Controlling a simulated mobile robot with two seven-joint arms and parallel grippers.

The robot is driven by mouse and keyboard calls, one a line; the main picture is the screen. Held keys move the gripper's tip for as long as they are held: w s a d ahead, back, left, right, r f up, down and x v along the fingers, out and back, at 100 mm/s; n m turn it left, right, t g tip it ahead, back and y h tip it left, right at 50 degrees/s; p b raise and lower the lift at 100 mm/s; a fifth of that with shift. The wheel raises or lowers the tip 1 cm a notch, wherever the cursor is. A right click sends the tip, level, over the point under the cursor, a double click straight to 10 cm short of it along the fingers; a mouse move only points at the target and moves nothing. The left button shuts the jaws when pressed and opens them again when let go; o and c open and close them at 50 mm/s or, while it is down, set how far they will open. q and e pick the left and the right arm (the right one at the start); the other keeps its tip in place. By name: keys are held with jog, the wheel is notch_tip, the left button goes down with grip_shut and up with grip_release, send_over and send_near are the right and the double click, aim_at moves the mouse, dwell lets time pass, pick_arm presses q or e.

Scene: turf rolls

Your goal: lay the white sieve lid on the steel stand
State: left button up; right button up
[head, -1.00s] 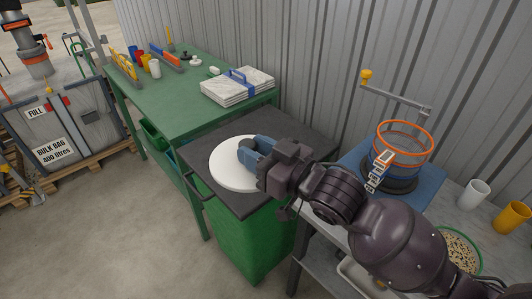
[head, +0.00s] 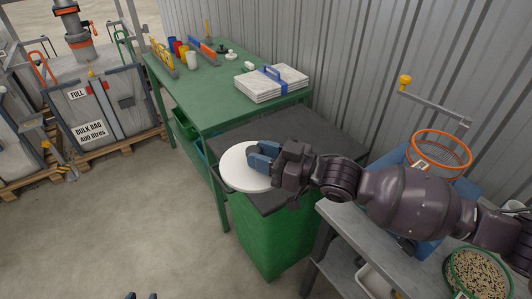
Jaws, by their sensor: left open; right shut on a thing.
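The white sieve lid (head: 238,172) is a flat round disc at the black-topped green cabinet. Its left side reaches past the top's left edge in the picture; I cannot tell whether it touches the top. My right gripper (head: 262,158) is shut on the lid's far right part, its blue fingers over the disc. The tips of my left gripper (head: 141,296) just show at the bottom edge, apart and empty, far from the lid. I cannot tell for sure which piece is the steel stand; a grey metal table (head: 333,222) stands at the right, partly hidden by my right arm.
An orange-rimmed clear cylinder (head: 416,142) and a crank with a yellow knob (head: 404,82) stand at the right. A green-rimmed sieve of grain (head: 480,275) is at lower right. The green bench (head: 210,92) holds paving slabs (head: 270,84) and cups. The black top (head: 300,128) is clear behind the lid.

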jog(key=shift+s+d+r+m+t+h, duration=0.3)
jog(key=shift+r+m+t, duration=0.1)
jog(key=shift+r+t, duration=0.15)
jog(key=s+d+r+m+t+h, duration=0.4)
jog(key=d+r+m+t+h, duration=0.35)
jog(key=r, duration=0.25)
jog(key=w+a+f+n+g+y, duration=0.1)
jog(key=f+n+g+y, duration=0.1)
jog(key=n+g+y, duration=0.1)
jog(key=a+f+n+g+y, duration=0.1)
jog(key=f+n+g+y, duration=0.1)
jog(key=f+n+g, duration=0.1)
jog(key=w+a+f+n+g+y, duration=0.1)
jog(key=f+n+g+y, duration=0.2)
jog(key=g, duration=0.1)
jog(key=shift+w+a+y, duration=0.15)
jog(key=shift+w+y, duration=0.15)
jog(key=shift+y, duration=0.05)
jog(key=shift+w+a+f+n+g+y, duration=0.15)
jog(key=shift+a+f+n+g+y, duration=0.1)
jog(key=shift+f+n+g, duration=0.45)
jog(key=shift+w+a+f+n+g+y, duration=0.25)
jog(key=shift+n+g, duration=0.3)
jog(key=shift+g, duration=0.5)
jog(key=shift+w+a+f+n+g+y, duration=0.1)
jog(key=shift+a+f+n+g+y, duration=0.15)
jog(key=shift+f+n+g, duration=0.5)
jog(key=shift+r+g, duration=0.1)
jog(key=shift+g, duration=0.2)
